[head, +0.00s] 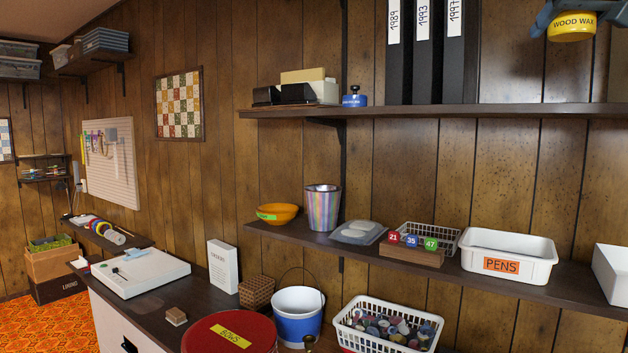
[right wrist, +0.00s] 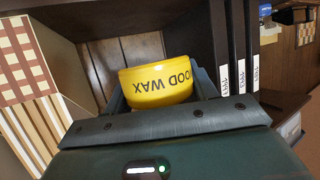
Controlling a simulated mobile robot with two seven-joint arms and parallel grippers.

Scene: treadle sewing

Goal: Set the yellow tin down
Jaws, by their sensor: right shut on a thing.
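The yellow tin (head: 572,27), labelled WOOD WAX, is at the top right of the head view. My right gripper (head: 577,12) is shut on it and holds it in the air. The right wrist view shows the tin (right wrist: 157,82) between the two fingers of the gripper (right wrist: 160,92), its label upside down there. In the head view the tin appears above the level of the upper shelf (head: 430,111), to the right of the black binders. My left gripper is not in view.
The lower shelf holds a PENS bin (head: 508,256), an orange bowl (head: 277,213) and a striped bin (head: 323,207).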

